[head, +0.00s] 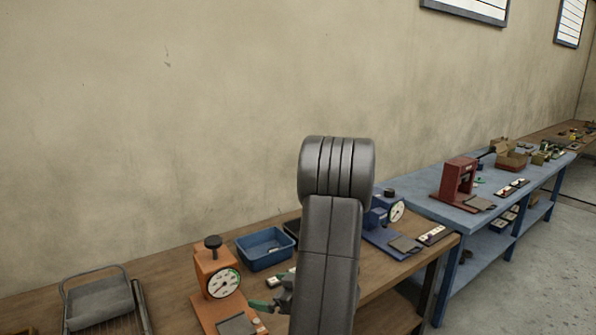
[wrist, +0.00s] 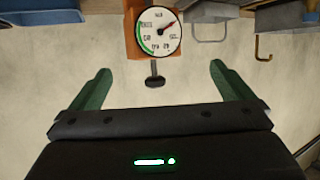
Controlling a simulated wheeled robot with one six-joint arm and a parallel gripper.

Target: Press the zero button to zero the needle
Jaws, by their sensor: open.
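An orange dial gauge (head: 218,284) stands on the wooden bench in the head view, with a black knob (head: 212,242) on a short stem on top. In the wrist view the gauge (wrist: 133,38) appears upside down at the top. Its white dial (wrist: 158,32) has a red needle (wrist: 169,26) pointing to the upper right of the picture. The knob (wrist: 155,81) hangs between my green fingers in that picture, apart from both. My gripper (wrist: 160,68) is open and empty. In the head view my arm hides much of it. I see no labelled zero button.
A blue bin (head: 265,249) sits right of the orange gauge. A blue gauge device (head: 377,214) stands beyond my arm. A wire rack (head: 100,300) with a grey block is at the left. A blue bench (head: 440,208) with a red press (head: 460,180) is farther right.

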